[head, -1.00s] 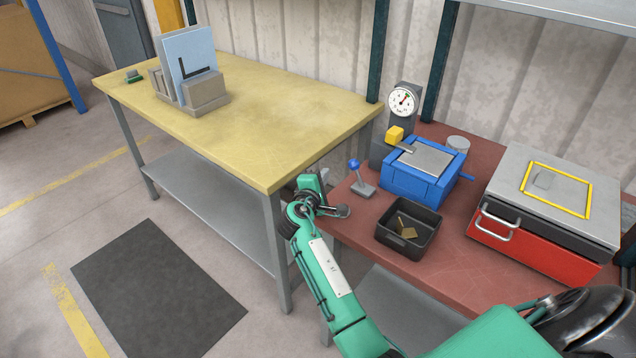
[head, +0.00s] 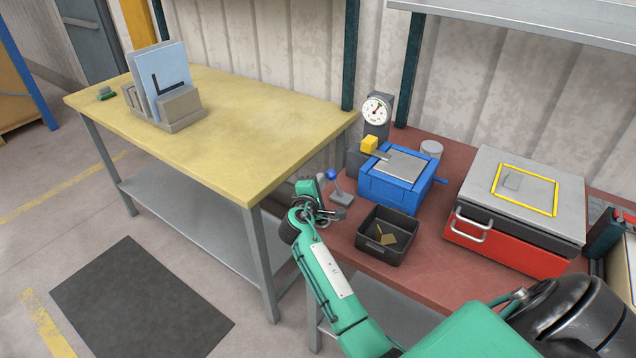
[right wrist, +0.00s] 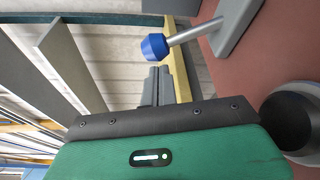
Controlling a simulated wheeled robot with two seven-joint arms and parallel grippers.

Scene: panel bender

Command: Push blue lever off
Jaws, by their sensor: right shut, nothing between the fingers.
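The blue lever (head: 333,176) is a blue knob on a short metal rod rising from a small grey base (head: 341,199) near the left edge of the red-brown bench. In the right wrist view the blue knob (right wrist: 154,47) is just beyond the fingertips, with its rod running to the upper right. My right gripper (head: 340,206) is beside the lever, partly hidden by its own wrist in the head view. In the right wrist view its fingers (right wrist: 157,76) are shut and empty; I cannot tell whether they touch the knob. My left gripper is not in view.
A yellow-topped table (head: 240,120) stands to the left.

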